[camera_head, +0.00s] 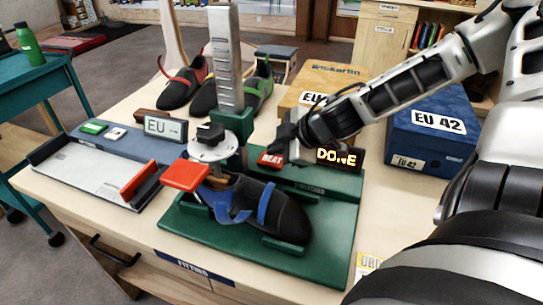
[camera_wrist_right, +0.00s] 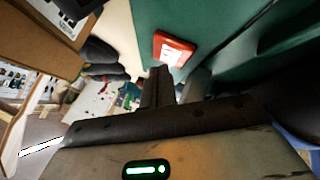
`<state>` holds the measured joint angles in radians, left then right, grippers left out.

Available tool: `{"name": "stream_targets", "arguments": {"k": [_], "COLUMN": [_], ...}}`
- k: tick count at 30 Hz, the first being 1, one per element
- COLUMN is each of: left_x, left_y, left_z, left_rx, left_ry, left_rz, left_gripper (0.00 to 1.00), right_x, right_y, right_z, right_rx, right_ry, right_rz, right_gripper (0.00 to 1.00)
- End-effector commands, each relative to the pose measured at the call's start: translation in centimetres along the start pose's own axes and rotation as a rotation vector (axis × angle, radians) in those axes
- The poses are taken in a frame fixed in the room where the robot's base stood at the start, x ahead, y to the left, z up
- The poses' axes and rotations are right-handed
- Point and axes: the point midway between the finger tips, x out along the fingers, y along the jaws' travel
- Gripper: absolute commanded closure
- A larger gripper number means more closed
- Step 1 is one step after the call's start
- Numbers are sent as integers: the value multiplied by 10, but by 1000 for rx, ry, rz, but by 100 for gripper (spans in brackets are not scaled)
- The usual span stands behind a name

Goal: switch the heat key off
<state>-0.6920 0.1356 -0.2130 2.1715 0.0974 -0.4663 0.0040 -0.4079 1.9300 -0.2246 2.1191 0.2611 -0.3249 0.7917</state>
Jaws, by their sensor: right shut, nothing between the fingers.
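The red heat key (camera_head: 271,159), lettered HEAT, sits on the green stretcher stand beside a dark display (camera_head: 338,158) that reads DONE. The key also shows in the right wrist view (camera_wrist_right: 173,48) as a red block on a green surface. My right gripper (camera_head: 284,143) is close by the key, reaching in from the right. In the wrist view its fingers (camera_wrist_right: 160,78) are together, empty, just short of the key. I cannot tell whether they touch it. My left gripper is not in view.
A dark shoe with blue straps (camera_head: 275,212) lies on the green base (camera_head: 340,232), near a red lever (camera_head: 185,175) and a black knob (camera_head: 210,133). Blue (camera_head: 430,135) and tan (camera_head: 325,77) shoe boxes stand behind. A measuring tray (camera_head: 85,172) is at left.

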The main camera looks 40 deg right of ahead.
Motion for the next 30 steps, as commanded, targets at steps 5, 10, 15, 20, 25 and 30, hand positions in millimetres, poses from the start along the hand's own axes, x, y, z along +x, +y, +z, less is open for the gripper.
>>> {"name": "stream_targets", "arguments": {"k": [5, 10, 15, 20, 25, 30], "left_x": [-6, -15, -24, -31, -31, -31], "left_y": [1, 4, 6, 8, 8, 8], "left_z": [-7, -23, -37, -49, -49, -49], "left_rx": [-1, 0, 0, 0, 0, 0], "left_ry": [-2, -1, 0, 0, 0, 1], "left_rz": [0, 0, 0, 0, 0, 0], "left_gripper": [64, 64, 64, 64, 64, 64], "right_x": [-7, -20, -32, -42, -42, -42], "right_y": [5, 14, 23, 30, 30, 30], "right_z": [-5, -15, -23, -30, -31, -30], "right_rx": [0, -1, 0, 0, 0, -1], "right_ry": [0, 1, 0, 0, 0, 0], "right_rz": [0, 0, 0, -1, -1, 0], "right_gripper": [100, 100, 100, 100, 100, 100]}}
